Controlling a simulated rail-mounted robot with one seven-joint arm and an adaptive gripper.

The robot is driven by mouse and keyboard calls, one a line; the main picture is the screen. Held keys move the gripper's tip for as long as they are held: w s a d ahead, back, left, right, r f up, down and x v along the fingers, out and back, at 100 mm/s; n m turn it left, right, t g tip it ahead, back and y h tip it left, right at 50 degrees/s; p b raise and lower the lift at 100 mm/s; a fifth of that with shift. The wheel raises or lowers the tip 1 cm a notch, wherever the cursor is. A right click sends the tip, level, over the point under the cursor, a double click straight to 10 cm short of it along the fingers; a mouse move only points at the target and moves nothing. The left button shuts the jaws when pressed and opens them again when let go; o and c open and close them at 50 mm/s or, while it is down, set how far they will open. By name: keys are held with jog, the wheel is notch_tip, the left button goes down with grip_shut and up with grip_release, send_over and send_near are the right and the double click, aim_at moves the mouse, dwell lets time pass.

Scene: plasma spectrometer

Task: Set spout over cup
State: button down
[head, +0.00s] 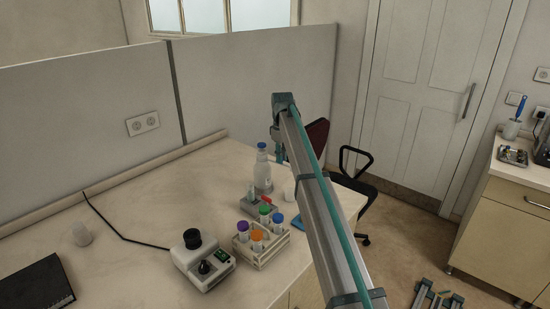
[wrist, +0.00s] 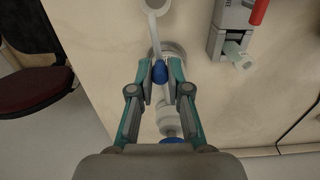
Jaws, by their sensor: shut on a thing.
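A clear bottle with a blue top (head: 262,172) stands upright on the desk in the head view. In the wrist view its blue top (wrist: 159,72) lies between my gripper's (wrist: 159,80) fingers, which are shut on the bottle. A thin white spout (wrist: 153,27) runs from the bottle toward the white cup (wrist: 157,4). The spout's far end overlaps the cup's near rim in that view; its height over the cup cannot be told. The cup also shows in the head view (head: 290,193), just right of the bottle.
A grey device with a red part (head: 262,204) stands close to the bottle. A rack of capped tubes (head: 262,243) and a white instrument (head: 202,262) stand nearer. A chair (head: 355,180) is beyond the desk's right edge. The desk's left part is mostly clear.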

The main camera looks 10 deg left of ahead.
jog(key=shift+w+a, duration=0.1)
jog(key=c, duration=1.1)
grip_release()
jog(key=shift+r, duration=0.15)
notch_tip(320, 180, up, 12)
jog(key=shift+f, duration=0.1)
